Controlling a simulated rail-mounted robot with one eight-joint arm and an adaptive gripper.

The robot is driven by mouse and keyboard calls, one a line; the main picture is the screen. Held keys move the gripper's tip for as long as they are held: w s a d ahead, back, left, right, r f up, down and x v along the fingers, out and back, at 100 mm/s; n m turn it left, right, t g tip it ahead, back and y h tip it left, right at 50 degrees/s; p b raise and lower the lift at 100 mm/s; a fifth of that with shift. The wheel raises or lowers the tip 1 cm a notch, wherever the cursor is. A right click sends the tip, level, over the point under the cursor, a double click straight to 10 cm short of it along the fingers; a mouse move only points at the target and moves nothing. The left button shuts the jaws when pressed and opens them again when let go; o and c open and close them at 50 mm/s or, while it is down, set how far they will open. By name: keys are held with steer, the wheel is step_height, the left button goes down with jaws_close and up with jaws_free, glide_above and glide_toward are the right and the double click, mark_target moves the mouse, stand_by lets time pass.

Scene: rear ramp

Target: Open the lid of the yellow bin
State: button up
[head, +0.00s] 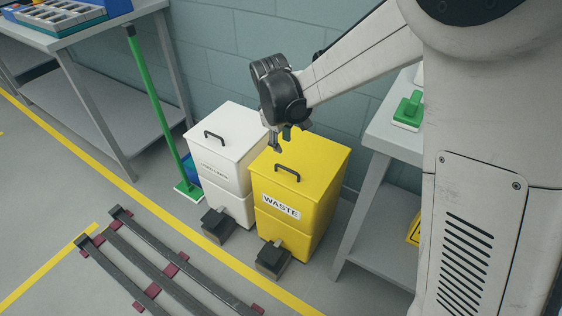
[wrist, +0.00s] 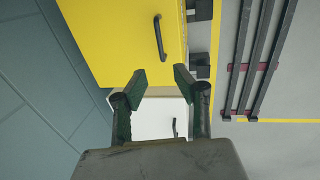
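The yellow bin (head: 292,205) stands against the wall with its lid closed. Its front carries a WASTE label, and a black handle (head: 288,173) is on top of the lid (head: 310,160). My gripper (head: 278,143) is above the back left part of the bins, near the gap between the yellow and the white bin. In the wrist view my gripper (wrist: 159,77) has its two green-padded fingers apart with nothing between them. The yellow lid (wrist: 110,40) fills the upper part of that view, and the handle (wrist: 159,38) lies beyond the fingertips, apart from them.
A white bin (head: 225,140) with its own handle stands left of the yellow one. Black pedals (head: 272,260) stick out in front. A grey table (head: 385,145) stands close on the right. Rails (head: 150,260) lie on the floor.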

mark_target(286, 169)
steer(key=f+b, duration=0.1)
steer(key=f, duration=0.3)
steer(key=w+d+f+b, duration=0.1)
steer(key=f+b, duration=0.1)
steer(key=f, duration=0.3)
steer(key=w+f+b, duration=0.1)
steer(key=f, duration=0.3)
steer(key=shift+w+d+f, duration=0.15)
steer(key=shift+d+f, duration=0.1)
steer(key=shift+c, duration=0.5)
jaws_close()
